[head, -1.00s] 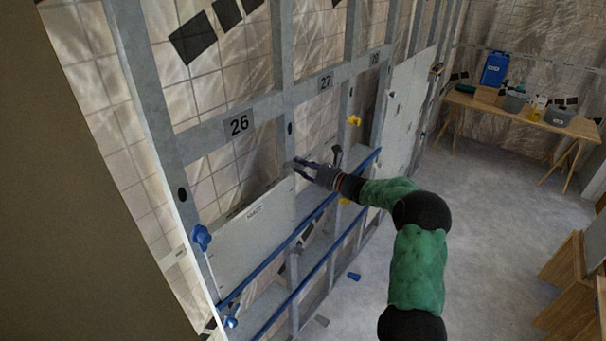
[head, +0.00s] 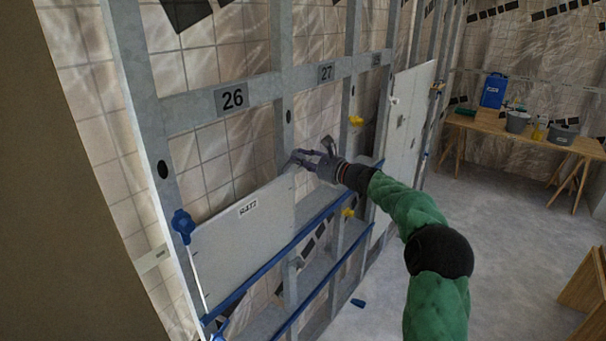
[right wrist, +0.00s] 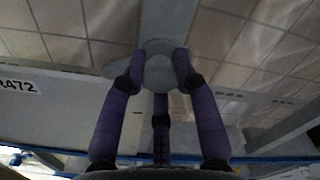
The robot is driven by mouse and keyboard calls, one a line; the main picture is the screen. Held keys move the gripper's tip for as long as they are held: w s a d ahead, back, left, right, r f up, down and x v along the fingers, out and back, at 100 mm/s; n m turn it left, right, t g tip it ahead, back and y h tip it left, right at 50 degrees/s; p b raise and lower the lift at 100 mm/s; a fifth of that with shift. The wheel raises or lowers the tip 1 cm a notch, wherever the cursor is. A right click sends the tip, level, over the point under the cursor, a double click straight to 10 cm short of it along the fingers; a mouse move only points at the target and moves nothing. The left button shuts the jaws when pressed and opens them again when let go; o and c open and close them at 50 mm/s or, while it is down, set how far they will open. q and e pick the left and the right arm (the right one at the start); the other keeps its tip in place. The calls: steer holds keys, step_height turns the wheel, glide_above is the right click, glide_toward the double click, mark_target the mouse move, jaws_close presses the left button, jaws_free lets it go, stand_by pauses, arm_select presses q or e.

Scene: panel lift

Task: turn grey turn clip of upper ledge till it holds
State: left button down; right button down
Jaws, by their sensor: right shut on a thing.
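The grey turn clip (right wrist: 158,73) sits on a metal stud at the upper right corner of the white panel marked R472 (head: 240,232). In the right wrist view it has a round knob, and a flat wing reaches left to the panel's top edge; how far it overlaps the panel I cannot tell. My right gripper (head: 298,160) is shut on the clip, its purple fingers (right wrist: 157,82) around the knob. In the head view the fingers largely hide the clip. The panel stands upright in the frame above a blue-edged ledge (head: 310,224). My left gripper is not in view.
A blue knob (head: 183,225) is on the left stud, and yellow clips (head: 356,121) are on a stud further right. A rail with labels 26 and 27 (head: 259,95) runs above.

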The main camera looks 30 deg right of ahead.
steer(key=n+b, duration=0.8)
steer(key=b, duration=0.2)
steer(key=shift+b, duration=0.35)
steer(key=shift+a+n+b, duration=0.1)
steer(key=shift+n+b, duration=1.8)
steer(key=shift+n, duration=0.5)
steer(key=shift+f, duration=0.1)
steer(key=c, duration=1)
jaws_free()
steer(key=shift+a, duration=0.1)
steer(key=shift+o, duration=0.2)
steer(key=v, duration=1.2)
